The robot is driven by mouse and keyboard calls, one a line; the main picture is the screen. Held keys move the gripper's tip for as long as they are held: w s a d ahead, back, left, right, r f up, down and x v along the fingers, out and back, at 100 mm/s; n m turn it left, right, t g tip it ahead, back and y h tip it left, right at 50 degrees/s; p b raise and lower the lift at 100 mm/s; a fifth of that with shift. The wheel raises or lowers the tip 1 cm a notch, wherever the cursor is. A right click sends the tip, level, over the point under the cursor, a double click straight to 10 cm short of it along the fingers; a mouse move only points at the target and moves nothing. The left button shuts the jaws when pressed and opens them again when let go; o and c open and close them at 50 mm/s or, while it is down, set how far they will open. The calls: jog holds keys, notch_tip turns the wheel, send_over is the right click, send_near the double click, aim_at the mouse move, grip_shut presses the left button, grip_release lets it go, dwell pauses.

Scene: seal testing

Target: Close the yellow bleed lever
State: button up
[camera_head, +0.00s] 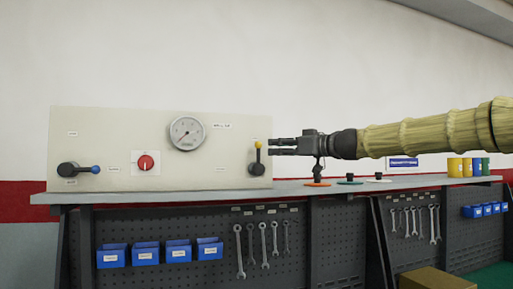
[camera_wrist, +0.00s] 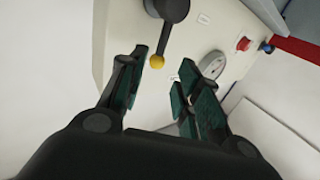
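The yellow bleed lever (camera_head: 257,158) is on the right side of the pale test panel (camera_head: 110,135). It has a dark hub and an arm pointing up to a yellow knob. In the wrist view the lever (camera_wrist: 161,48) shows with its yellow knob just beyond the fingertips, roughly between them and nearer the left finger. My gripper (camera_head: 270,146) is at the panel's right edge, pointing left, with its fingers close to the lever. In the wrist view my gripper (camera_wrist: 165,75) is open with nothing between its fingers. I cannot tell whether a finger touches the lever.
A blue-knobbed lever (camera_head: 80,169) points right at the panel's left. A red knob (camera_head: 146,163) and a gauge (camera_head: 187,132) sit between. Orange (camera_head: 317,184) and green (camera_head: 350,182) discs lie on the bench (camera_head: 400,181) below my arm. Colored cans (camera_head: 467,167) stand far right.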

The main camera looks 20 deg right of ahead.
aim_at(259, 149)
jog(key=shift+p+x, duration=1.95)
jog(key=shift+x, duration=2.35)
jog(key=shift+w+d+f, duration=0.1)
jog(key=shift+d, duration=0.1)
grip_shut()
